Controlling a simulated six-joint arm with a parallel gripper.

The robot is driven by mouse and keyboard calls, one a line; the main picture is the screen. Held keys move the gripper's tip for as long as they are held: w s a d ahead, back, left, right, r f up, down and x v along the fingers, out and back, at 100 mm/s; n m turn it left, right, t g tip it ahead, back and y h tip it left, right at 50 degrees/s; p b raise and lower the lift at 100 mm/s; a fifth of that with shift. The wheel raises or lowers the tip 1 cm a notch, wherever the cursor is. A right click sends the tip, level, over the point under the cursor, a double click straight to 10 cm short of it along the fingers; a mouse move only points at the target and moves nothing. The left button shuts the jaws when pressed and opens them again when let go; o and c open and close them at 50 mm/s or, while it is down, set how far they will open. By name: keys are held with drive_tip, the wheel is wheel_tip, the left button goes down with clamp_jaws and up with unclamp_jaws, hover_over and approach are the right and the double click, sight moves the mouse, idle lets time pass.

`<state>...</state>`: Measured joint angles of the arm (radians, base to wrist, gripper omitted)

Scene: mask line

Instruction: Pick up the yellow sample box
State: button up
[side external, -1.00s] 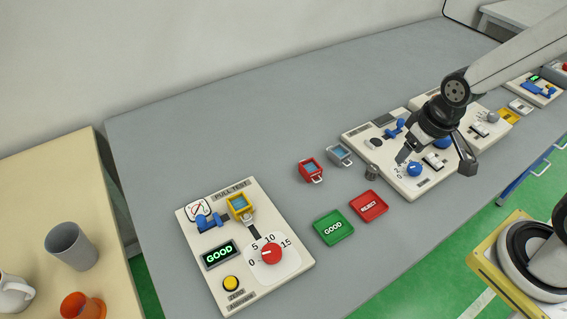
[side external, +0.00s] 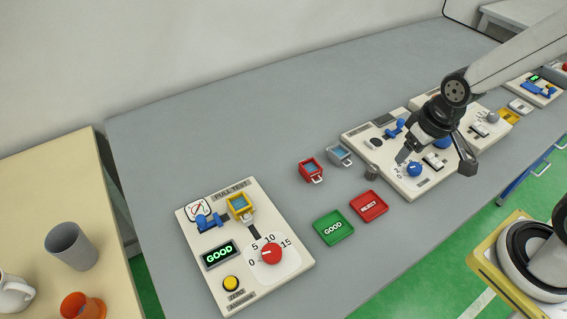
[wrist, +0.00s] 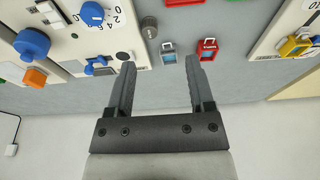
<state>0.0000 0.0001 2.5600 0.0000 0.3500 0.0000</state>
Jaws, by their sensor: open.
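The yellow sample box (side external: 239,206) sits on the pull test panel (side external: 276,285), near its top edge, beside a blue clamp (side external: 209,223). The box also shows at the right side of the wrist view (wrist: 295,46), well away from my fingers. My gripper (side external: 434,163) hangs over a second white panel with a blue knob, far to the right of the yellow box in the side view. In the wrist view my gripper (wrist: 160,66) has its two fingers apart, and nothing is held between them.
A red box (side external: 311,169) and a grey box (side external: 339,155) stand on the grey table between the panels. A green GOOD tray (side external: 334,241) and a red REJECT tray (side external: 378,213) lie in front. A small grey cylinder (side external: 372,172) stands by the second panel. The table behind is clear.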

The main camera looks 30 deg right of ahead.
drive_tip(key=shift+o, duration=0.7)
drive_tip(key=m+g+y, duration=0.3)
drive_tip(key=m+y, duration=0.1)
drive_tip(key=m, duration=1.4)
approach(239, 202)
drive_tip(key=f, duration=0.1)
drive_tip(key=shift+x, duration=4.15)
drive_tip(key=shift+a, duration=0.15)
